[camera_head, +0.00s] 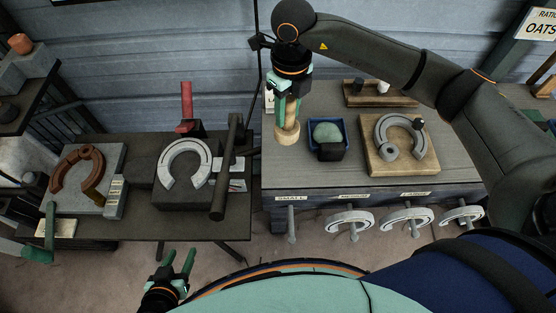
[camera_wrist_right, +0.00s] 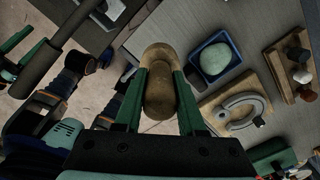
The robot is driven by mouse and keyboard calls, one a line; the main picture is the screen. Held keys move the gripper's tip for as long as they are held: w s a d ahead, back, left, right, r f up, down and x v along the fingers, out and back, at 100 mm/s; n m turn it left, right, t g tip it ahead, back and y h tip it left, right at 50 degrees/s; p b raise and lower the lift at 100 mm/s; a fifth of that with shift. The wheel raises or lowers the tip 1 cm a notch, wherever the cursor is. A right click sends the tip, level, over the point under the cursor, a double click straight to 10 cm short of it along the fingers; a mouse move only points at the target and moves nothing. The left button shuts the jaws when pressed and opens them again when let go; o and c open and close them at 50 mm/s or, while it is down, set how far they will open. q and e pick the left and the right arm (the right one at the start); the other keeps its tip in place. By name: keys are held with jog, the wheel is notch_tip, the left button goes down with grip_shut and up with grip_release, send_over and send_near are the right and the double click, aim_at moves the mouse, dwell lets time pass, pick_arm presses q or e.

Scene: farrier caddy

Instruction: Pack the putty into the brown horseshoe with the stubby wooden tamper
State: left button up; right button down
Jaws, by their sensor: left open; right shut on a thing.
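The stubby wooden tamper (camera_head: 287,134) is pale wood with a rounded end. My right gripper (camera_head: 288,108) is shut on it, over the left part of the right bench; I cannot tell whether it touches the top. The tamper (camera_wrist_right: 160,88) also fills the middle of the right wrist view, between the green fingers. The light green putty (camera_head: 327,133) sits in a blue tray (camera_head: 345,124), just right of the tamper. The brown horseshoe (camera_head: 68,171) lies on a grey block (camera_head: 104,160) at the far left. My left gripper (camera_head: 176,263) is open and empty at the bottom, low in front of the left table.
A grey horseshoe (camera_head: 165,162) rests on a dark block, with a dark bar (camera_head: 222,180) beside it. Another grey horseshoe (camera_head: 381,131) lies on a wooden board (camera_head: 428,160). A wooden rack (camera_head: 365,100) stands behind.

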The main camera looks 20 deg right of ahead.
jog(key=f+m, duration=0.1)
jog(key=m, duration=0.1)
jog(key=w+f+m+b, duration=0.1)
jog(key=m, duration=0.1)
jog(key=a+f+m, duration=0.1)
jog(key=m, duration=0.2)
jog(key=shift+w, duration=0.15)
jog(key=m, duration=0.2)
jog(key=f+m, duration=0.1)
jog(key=shift+w+a+m+b, duration=0.25)
jog(key=shift+w+m+b, duration=0.05)
jog(key=shift+m+b, duration=0.1)
notch_tip(320, 180, down, 10)
jog(key=shift+s+r, duration=0.1)
jog(key=shift+r, duration=0.05)
jog(key=c, duration=0.5)
grip_release()
jog(key=r, duration=1.2)
jog(key=shift+w+a+r, duration=0.1)
jog(key=shift+w+a, duration=0.05)
jog(key=shift+w, duration=0.05)
